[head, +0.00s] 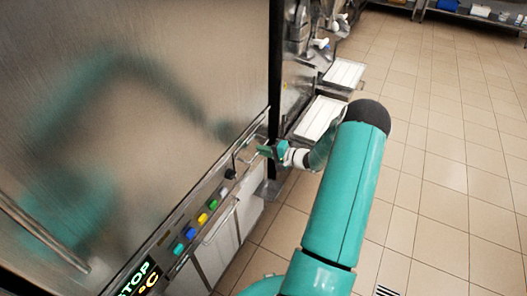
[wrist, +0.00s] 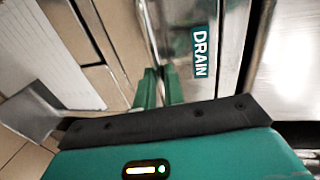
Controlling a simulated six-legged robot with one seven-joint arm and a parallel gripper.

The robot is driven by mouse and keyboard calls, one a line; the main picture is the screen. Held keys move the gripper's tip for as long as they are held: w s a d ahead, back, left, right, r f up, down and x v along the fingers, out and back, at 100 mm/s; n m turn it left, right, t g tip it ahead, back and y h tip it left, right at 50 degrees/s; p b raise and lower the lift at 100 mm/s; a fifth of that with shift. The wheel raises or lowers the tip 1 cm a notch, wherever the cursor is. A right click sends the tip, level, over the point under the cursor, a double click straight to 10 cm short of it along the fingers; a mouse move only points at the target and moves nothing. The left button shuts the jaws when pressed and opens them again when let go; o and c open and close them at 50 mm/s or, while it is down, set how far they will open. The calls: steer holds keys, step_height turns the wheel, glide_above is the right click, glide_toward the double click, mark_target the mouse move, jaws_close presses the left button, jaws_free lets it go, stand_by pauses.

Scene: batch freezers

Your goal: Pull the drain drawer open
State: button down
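The drain drawer (wrist: 215,50) shows in the wrist view as a metal front with a teal DRAIN label (wrist: 201,52). In the head view, my gripper (head: 265,150) is at the right end of the machine's lower front panel, at the drawer's handle. In the wrist view, the two green fingers of my gripper (wrist: 160,88) point at the metal edge just left of the label, with a narrow gap between them. Whether they touch or clasp the handle is hidden. I see no clear opening at the drawer.
A large brushed-steel machine front (head: 140,90) fills the left. Coloured knobs (head: 202,217) and a lit display (head: 138,278) line its lower panel. White trays (head: 318,118) stand out beyond the gripper. The tiled floor (head: 440,130) on the right is clear.

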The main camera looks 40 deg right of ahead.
steer(key=f+v, duration=0.2)
steer(key=v, duration=0.9)
steer(key=s+f+v, duration=0.1)
steer(key=f+v, duration=0.2)
steer(key=v, duration=0.9)
steer(key=shift+s+d, duration=0.15)
steer(key=shift+s, duration=0.05)
steer(key=shift+r, duration=0.15)
steer(key=c, duration=1.5)
jaws_free()
steer(key=v, duration=1.3)
steer(key=shift+s, duration=0.4)
steer(key=shift+w, duration=0.1)
